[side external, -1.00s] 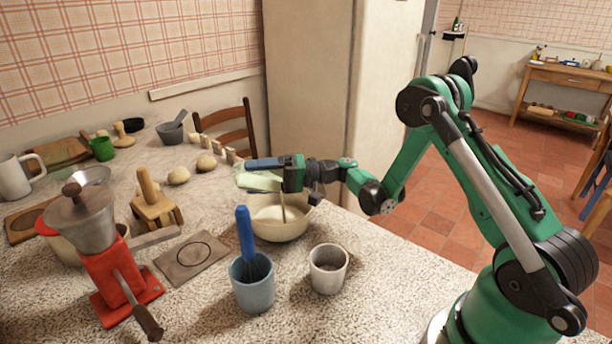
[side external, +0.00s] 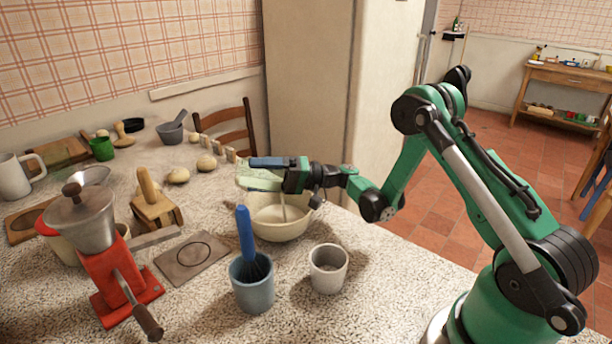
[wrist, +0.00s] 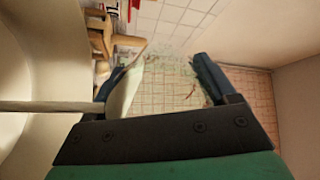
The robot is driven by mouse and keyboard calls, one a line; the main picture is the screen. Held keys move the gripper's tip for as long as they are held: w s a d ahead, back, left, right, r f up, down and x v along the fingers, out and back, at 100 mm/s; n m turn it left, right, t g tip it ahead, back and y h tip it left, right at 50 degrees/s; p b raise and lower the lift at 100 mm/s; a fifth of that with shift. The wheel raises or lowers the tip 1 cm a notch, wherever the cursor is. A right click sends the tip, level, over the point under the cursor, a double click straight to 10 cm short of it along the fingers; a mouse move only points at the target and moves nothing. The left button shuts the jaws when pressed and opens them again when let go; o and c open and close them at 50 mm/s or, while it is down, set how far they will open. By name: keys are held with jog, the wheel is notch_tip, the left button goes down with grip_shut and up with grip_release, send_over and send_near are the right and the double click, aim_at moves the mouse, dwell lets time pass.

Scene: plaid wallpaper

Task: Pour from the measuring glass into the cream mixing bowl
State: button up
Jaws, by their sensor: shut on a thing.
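The measuring glass (side external: 258,184) is clear with a pale greenish tint and lies tipped almost on its side above the cream mixing bowl (side external: 280,231). My gripper (side external: 268,163) is shut on the glass. In the wrist view my gripper (wrist: 163,80) has its two blue fingers on either side of the see-through glass (wrist: 165,85). A thin pale stream (side external: 284,208) runs from the glass down into the bowl; it shows as a grey band in the wrist view (wrist: 50,106). The bowl (wrist: 18,75) fills the left of that view. The level inside the glass is hard to tell.
A grey-blue cup with a blue whisk (side external: 253,284) and a pale cup (side external: 328,270) stand in front of the bowl. A red grinder (side external: 115,275), a wooden tool (side external: 155,205) and a square mat (side external: 192,257) are to the left. A chair (side external: 228,128) stands behind.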

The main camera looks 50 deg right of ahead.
jog(key=shift+s+d+r+t+y, duration=0.15)
jog(key=shift+r+t+y, duration=0.2)
jog(key=shift+r, duration=0.25)
jog(key=shift+s+d+r+t+y, duration=0.15)
jog(key=shift+t+y, duration=0.1)
jog(key=shift+y, duration=0.2)
dwell(0.4)
